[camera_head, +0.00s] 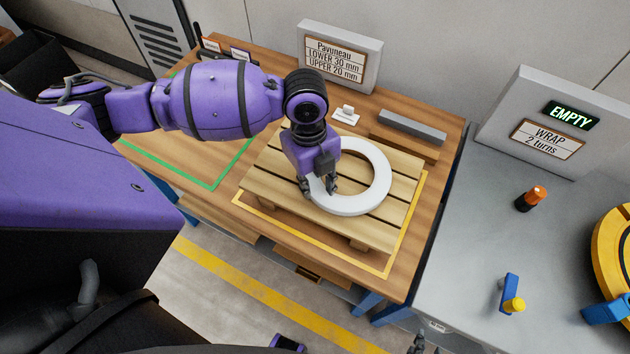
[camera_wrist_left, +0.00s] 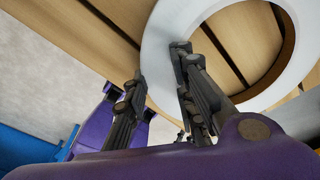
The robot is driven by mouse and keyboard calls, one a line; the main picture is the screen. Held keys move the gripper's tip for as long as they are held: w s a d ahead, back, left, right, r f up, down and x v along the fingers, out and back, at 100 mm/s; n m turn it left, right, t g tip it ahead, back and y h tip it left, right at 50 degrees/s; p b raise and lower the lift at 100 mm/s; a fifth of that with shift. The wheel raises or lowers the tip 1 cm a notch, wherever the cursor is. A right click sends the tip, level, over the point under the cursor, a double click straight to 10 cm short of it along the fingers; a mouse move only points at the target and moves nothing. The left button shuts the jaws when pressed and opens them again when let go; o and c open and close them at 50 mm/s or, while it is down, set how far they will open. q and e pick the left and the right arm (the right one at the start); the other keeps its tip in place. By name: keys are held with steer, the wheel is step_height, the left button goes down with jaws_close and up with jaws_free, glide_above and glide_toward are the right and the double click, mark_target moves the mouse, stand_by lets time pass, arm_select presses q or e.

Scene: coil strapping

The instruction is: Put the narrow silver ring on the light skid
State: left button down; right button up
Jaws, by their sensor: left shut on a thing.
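The narrow silver ring (camera_head: 376,196) is a pale, flat ring lying level over the light skid (camera_head: 270,173), a slatted wooden pallet on the table. My left gripper (camera_head: 320,187) is shut on the ring's near-left band, with one finger inside the hole and one outside. In the left wrist view the fingers (camera_wrist_left: 160,85) straddle the ring's band (camera_wrist_left: 160,58), with skid slats (camera_wrist_left: 240,40) behind it. I cannot tell whether the ring touches the slats. My right gripper (camera_head: 420,344) shows only its dark tips at the bottom edge; its opening is unclear.
The wooden table (camera_head: 420,130) has a yellow outline around the skid and an empty green outline (camera_head: 212,186) at left. A sign (camera_head: 338,56) and a grey bar (camera_head: 412,126) stand behind. At right, a grey bench (camera_head: 470,250) holds an orange-capped item (camera_head: 531,198) and a yellow wheel.

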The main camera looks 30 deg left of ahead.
arm_select(q)
steer(key=shift+w, duration=0.1)
steer(key=c, duration=1.5)
jaws_free()
steer(key=shift+o, duration=0.2)
step_height(320, 180, up, 12)
steer(key=a, duration=0.1)
steer(key=shift+w+p, duration=0.3)
steer(key=shift+p, duration=0.1)
steer(key=shift+a, duration=0.1)
